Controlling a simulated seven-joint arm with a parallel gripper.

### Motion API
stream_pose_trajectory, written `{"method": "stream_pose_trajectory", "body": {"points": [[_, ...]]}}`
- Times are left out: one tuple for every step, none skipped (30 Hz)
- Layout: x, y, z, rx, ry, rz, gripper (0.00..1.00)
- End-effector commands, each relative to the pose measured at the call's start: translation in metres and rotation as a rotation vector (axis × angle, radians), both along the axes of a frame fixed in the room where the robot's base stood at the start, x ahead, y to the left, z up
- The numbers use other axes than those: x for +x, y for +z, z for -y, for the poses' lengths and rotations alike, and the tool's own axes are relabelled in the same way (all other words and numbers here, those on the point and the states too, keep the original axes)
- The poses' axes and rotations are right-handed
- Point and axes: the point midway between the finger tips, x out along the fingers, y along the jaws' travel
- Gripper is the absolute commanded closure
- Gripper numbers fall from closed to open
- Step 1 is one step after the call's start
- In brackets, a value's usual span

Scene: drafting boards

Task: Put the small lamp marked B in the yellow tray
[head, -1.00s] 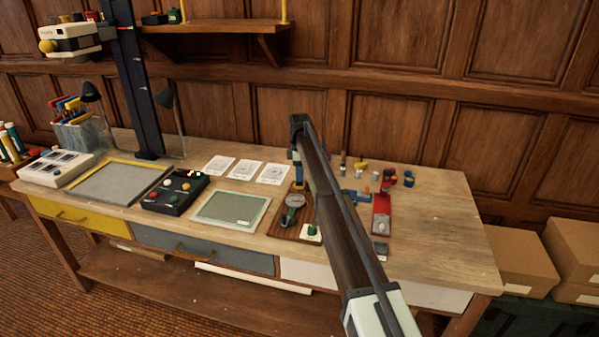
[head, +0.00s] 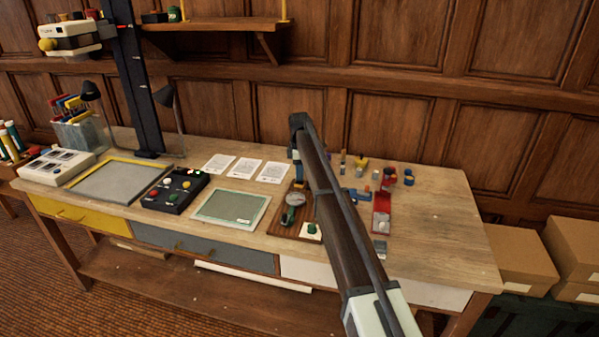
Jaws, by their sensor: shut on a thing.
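My gripper (head: 297,186) points down over the wooden board right of the middle of the bench. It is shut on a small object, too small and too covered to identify. A round dial gauge (head: 294,199) is just below it. I cannot read a letter B on anything. Two dark lamp heads, one (head: 90,90) at the far left and one (head: 165,96) by the black column, stand at the back left. A grey tray or board with a yellow edge (head: 125,162) lies at the left; I see no other yellow tray.
A black box with coloured knobs (head: 174,206), a green mat (head: 231,208) and white cards (head: 245,169) lie on the bench (head: 440,225). A red stand (head: 381,222) and several small coloured parts are right of my arm. The bench's right end is clear. A shelf (head: 215,28) hangs above.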

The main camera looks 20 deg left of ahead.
Motion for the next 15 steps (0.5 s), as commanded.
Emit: {"method": "stream_pose_trajectory", "body": {"points": [[0.0,0.0001,0.0,0.0,0.0,0.0,0.99],[0.0,0.0001,0.0,0.0,0.0,0.0,0.99],[0.0,0.0001,0.0,0.0,0.0,0.0,0.99],[-0.0001,0.0,0.0,0.0,0.0,0.0,0.99],[0.0,-0.0001,0.0,0.0,0.0,0.0,0.99],[0.0,-0.0004,0.0,0.0,0.0,0.0,0.99],[-0.0001,-0.0007,0.0,0.0,0.0,0.0,0.99],[0.0,-0.0011,0.0,0.0,0.0,0.0,0.99],[0.0,-0.0018,0.0,0.0,0.0,0.0,0.99],[0.0,-0.0024,0.0,0.0,0.0,0.0,0.99],[0.0,-0.0031,0.0,0.0,0.0,0.0,0.99],[-0.0001,-0.004,0.0,0.0,0.0,0.0,0.99],[-0.0001,-0.0048,0.0,0.0,0.0,0.0,0.99],[-0.0001,-0.0056,0.0,0.0,0.0,0.0,0.99],[-0.0001,-0.0066,0.0,0.0,0.0,0.0,0.99]]}}
